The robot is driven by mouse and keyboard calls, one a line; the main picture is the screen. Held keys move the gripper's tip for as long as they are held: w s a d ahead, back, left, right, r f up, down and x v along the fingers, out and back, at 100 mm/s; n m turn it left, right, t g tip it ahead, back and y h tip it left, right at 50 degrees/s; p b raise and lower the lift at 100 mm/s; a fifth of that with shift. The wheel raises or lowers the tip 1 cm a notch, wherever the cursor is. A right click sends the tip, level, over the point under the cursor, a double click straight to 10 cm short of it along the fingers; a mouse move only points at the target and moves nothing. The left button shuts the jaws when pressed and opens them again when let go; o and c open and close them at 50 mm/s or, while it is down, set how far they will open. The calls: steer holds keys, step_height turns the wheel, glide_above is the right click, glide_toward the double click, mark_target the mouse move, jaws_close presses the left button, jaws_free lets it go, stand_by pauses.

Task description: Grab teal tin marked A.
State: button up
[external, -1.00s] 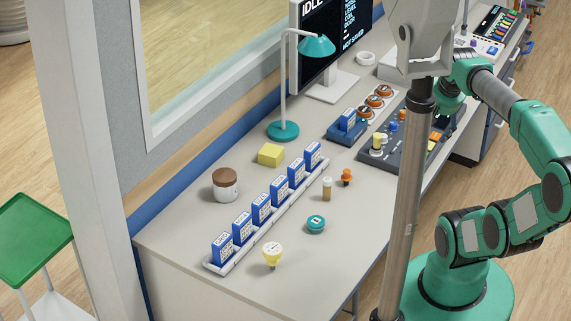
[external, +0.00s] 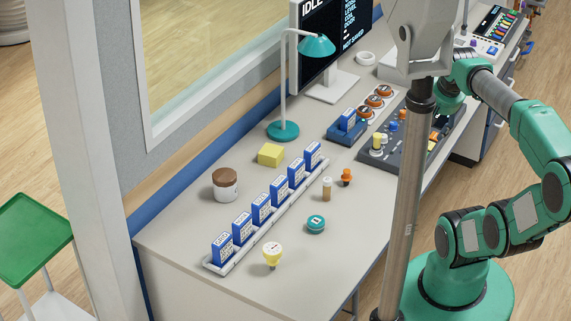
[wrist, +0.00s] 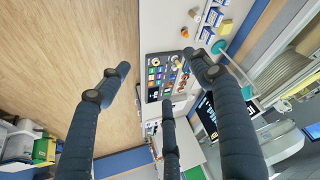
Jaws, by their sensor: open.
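A small round teal tin (external: 316,223) with a pale label lies on the grey bench in the external view, right of the row of blue boxes. The letter on it is too small to read. I cannot make out the tin in the wrist view. My gripper (wrist: 157,77) shows in the wrist view with its dark fingers spread wide and nothing between them. It is over the floor and bench edge, near the control panel and away from the tin. In the external view the gripper is hidden.
A white rack (external: 222,268) holds several blue boxes. A teal lamp (external: 283,130) and a control panel (external: 408,150) are farther back. A grey post (external: 407,210) rises in front.

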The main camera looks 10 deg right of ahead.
steer(key=w+a+f+n+g, duration=0.1)
steer(key=w+a+f+n, duration=0.25)
steer(key=w+n, duration=0.4)
steer(key=n+g+p, duration=0.3)
steer(key=n+g, duration=0.2)
steer(key=n, duration=1.3)
glide_above(316, 221)
step_height(316, 221, down, 31)
steer(key=shift+w+a, duration=0.2)
steer(key=shift+f, duration=0.1)
steer(key=shift+f+b, duration=0.65)
steer(key=shift+f, duration=3.5)
steer(key=shift+f, duration=0.1)
steer(key=shift+s+d+f+b, duration=0.15)
steer(key=shift+f+b, duration=0.2)
steer(key=shift+f, duration=0.9)
steer(key=shift+d+f+b, duration=0.1)
steer(key=shift+f+b, duration=0.2)
steer(key=shift+f, duration=0.95)
